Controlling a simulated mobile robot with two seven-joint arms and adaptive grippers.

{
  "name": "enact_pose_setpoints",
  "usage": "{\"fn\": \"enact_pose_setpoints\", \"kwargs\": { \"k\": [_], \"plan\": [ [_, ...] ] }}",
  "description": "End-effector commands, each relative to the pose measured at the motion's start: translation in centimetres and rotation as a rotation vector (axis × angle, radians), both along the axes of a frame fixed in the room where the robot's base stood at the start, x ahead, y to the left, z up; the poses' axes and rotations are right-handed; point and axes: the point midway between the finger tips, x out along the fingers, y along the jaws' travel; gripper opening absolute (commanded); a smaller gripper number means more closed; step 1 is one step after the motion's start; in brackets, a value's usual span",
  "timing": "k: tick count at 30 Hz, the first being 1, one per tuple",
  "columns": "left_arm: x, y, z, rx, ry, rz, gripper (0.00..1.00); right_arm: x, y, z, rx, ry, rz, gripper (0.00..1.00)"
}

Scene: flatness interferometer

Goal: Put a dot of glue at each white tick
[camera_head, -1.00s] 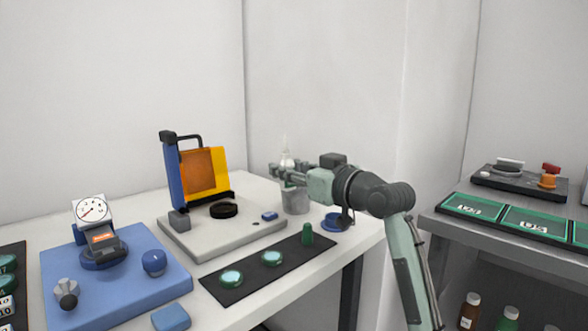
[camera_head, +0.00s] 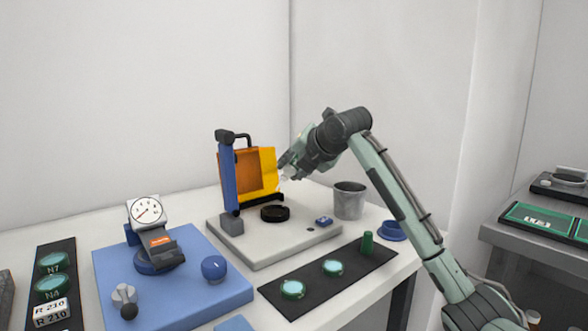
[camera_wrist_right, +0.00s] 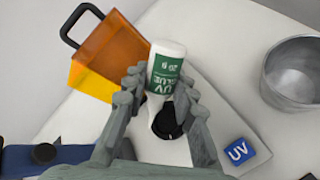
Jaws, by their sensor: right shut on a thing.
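My right gripper (camera_head: 292,168) is shut on a white glue bottle (camera_wrist_right: 166,68) with a green "UV GLUE" label, best seen in the right wrist view. In the head view the gripper hides most of the bottle. The gripper is above the back right of a pale base plate (camera_head: 258,248), close to the orange and yellow shield (camera_head: 262,170). A black ring mount (camera_head: 275,213) lies on the plate, below and in front of the gripper. In the right wrist view the fingers and bottle partly hide the mount (camera_wrist_right: 167,122). I cannot make out white ticks. My left gripper is out of view.
A metal cup (camera_head: 350,200) stands right of the plate. A blue "UV" block (camera_head: 324,221) sits on the plate's right. A dark mat (camera_head: 312,280) with green-topped discs lies in front. A blue gauge stand base (camera_head: 190,295) is at the left.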

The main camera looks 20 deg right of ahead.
Motion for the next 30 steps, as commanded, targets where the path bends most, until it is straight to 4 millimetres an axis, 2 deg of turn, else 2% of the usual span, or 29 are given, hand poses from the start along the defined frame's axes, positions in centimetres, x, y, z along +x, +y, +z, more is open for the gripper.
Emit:
{"fn": "enact_pose_setpoints", "kwargs": {
  "k": [5,18,30],
  "plan": [
    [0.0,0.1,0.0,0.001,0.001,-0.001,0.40,0.1,-0.1,-0.7,-0.012,-0.009,0.017,0.00],
    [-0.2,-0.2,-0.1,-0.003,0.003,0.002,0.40,0.1,-0.2,-4.1,-0.012,-0.008,0.015,0.00],
    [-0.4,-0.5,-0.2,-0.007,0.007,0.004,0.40,0.1,-0.1,-4.7,-0.010,-0.010,0.016,0.00]
  ]
}}
